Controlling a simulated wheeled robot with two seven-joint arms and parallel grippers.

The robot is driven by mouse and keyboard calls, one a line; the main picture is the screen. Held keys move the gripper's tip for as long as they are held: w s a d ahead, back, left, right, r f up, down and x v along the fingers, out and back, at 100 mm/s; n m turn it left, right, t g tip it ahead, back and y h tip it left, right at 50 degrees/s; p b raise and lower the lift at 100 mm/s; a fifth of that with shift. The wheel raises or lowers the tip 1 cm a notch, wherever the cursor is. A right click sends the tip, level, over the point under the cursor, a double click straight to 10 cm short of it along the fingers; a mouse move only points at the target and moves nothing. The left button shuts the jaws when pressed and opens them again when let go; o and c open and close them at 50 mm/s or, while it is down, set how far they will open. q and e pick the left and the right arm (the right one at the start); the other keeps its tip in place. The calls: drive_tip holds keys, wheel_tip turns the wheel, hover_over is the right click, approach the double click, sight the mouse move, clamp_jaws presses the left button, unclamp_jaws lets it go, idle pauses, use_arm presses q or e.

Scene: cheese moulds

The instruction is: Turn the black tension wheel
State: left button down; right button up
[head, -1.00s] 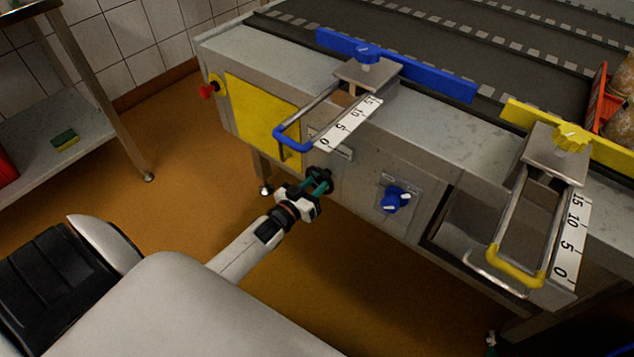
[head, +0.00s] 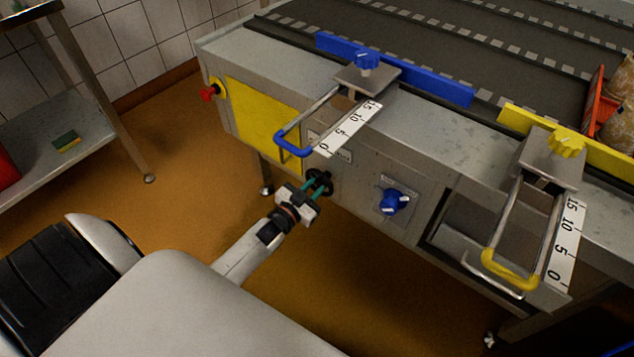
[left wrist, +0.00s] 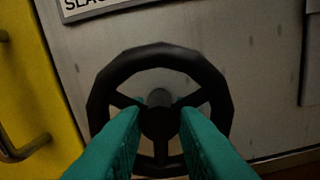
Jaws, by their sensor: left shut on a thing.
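The black tension wheel (head: 326,180) sits on the front of the steel machine, below the blue handle. In the left wrist view the wheel (left wrist: 98,88) faces me, with a round rim, spokes and a central hub. My left gripper (head: 316,186) is at the wheel, and its teal fingers reach in to the middle of it. In the left wrist view the left gripper (left wrist: 160,118) is shut on the wheel, one finger on each side of the hub. The fingers hide the lower part of the wheel. My right gripper is not in view.
A blue knob (head: 393,202) is to the right of the wheel. A blue U-shaped handle (head: 291,142) juts out above it, and a yellow handle (head: 512,272) farther right. A yellow panel (head: 262,115) and red button (head: 208,93) are left. A steel shelf (head: 60,140) stands far left.

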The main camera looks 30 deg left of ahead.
use_arm(q)
drive_tip(key=m, duration=0.6)
drive_tip(key=shift+m, duration=2)
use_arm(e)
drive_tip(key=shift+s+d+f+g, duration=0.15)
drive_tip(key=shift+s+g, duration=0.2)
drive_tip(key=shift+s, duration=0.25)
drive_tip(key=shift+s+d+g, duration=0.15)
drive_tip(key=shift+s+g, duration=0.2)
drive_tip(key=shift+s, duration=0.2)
use_arm(q)
drive_tip(key=c, duration=1.5)
unclamp_jaws()
drive_tip(key=shift+s, duration=0.1)
